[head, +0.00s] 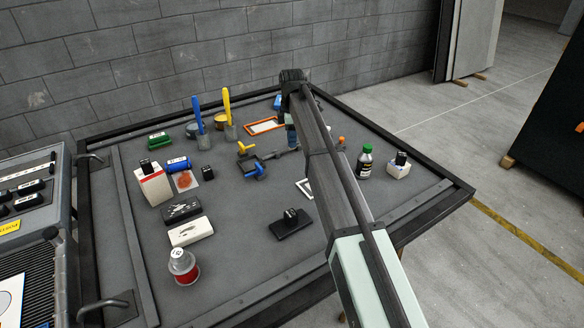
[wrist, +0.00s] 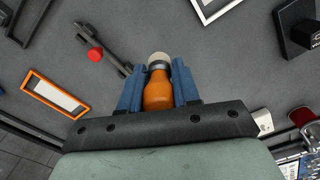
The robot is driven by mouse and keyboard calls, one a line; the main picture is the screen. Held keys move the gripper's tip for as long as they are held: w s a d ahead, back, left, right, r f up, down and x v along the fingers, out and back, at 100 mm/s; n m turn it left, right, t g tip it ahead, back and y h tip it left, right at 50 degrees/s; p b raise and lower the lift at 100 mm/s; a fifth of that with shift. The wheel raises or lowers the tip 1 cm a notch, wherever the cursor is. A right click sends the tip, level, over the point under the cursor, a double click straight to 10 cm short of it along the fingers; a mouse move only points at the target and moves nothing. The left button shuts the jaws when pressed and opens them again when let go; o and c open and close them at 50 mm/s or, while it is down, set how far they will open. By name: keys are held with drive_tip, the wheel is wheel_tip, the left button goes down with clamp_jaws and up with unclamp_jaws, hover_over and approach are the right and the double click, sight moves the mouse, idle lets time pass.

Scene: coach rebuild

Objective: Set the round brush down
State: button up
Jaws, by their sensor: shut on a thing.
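The round brush (wrist: 158,92) has an orange handle, a metal collar and a pale round tip. In the wrist view it sits between the two blue fingers of my gripper (wrist: 158,88), which is shut on it. The tip points away from the wrist over the grey bench top. In the head view my gripper (head: 291,137) is over the back part of the bench, and the brush is mostly hidden by the arm. I cannot tell whether the brush touches the bench.
An orange-edged frame (head: 265,126) lies left of my gripper, and it also shows in the wrist view (wrist: 55,94). A white frame (head: 305,189) lies nearer. A dark clamp (head: 250,166) is between them. A bottle (head: 364,162) stands to the right. The front middle bench is fairly clear.

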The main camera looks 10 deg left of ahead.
wheel_tip(320, 180, down, 10)
drive_tip(key=shift+r, duration=0.1)
idle(0.4)
drive_tip(key=o, duration=1.1)
drive_tip(key=shift+c, duration=0.2)
wheel_tip(320, 180, up, 12)
drive_tip(key=shift+r, duration=0.1)
